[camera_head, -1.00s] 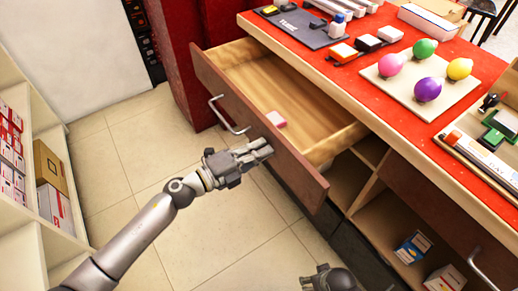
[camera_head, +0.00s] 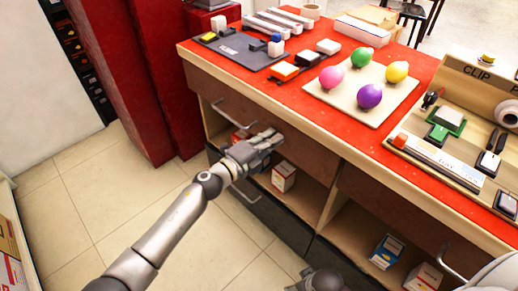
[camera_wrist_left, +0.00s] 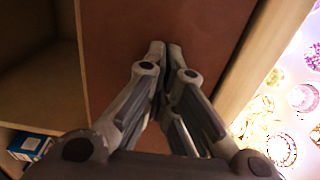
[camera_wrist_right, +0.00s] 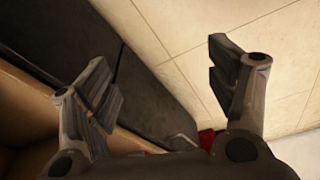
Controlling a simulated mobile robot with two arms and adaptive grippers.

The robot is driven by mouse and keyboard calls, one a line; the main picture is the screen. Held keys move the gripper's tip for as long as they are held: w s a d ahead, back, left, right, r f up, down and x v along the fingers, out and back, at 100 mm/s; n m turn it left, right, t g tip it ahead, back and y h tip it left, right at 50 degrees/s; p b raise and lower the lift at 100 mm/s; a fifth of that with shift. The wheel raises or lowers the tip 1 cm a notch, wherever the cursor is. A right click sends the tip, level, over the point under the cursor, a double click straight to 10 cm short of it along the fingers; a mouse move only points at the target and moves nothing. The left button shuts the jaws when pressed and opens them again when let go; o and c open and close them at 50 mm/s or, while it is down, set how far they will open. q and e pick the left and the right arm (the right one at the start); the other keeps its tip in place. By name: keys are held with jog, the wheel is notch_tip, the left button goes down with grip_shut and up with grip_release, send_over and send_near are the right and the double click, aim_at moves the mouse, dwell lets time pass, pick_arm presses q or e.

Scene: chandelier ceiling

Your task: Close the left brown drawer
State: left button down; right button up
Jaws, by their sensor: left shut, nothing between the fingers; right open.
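The left brown drawer (camera_head: 305,157) is flush with the counter front in the head view. Its metal handle (camera_head: 232,113) is to the left of my left gripper. My left gripper (camera_head: 274,137) is shut and empty, its fingertips at the drawer's front. In the left wrist view, the shut fingertips (camera_wrist_left: 164,46) point at the brown drawer face (camera_wrist_left: 185,22); I cannot tell whether they touch it. My right gripper (camera_wrist_right: 155,68) is open and empty in the right wrist view, above the floor and beside the dark lower panels. Only part of it shows at the bottom of the head view.
The red countertop (camera_head: 272,93) holds a board with several coloured bulbs (camera_head: 345,102). Open shelves below hold small boxes (camera_head: 284,177). A second drawer's handle (camera_head: 450,262) is at the lower right. Tiled floor (camera_head: 115,190) is clear at the left.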

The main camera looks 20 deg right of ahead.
pick_arm(q)
jog(key=shift+x, duration=1)
pick_arm(e)
jog(key=shift+w+d+r, duration=0.15)
jog(key=shift+w+r, duration=0.05)
jog(key=shift+r, duration=0.25)
jog(key=shift+w+d+r, duration=0.15)
jog(key=shift+w+r, duration=0.05)
jog(key=shift+r, duration=0.2)
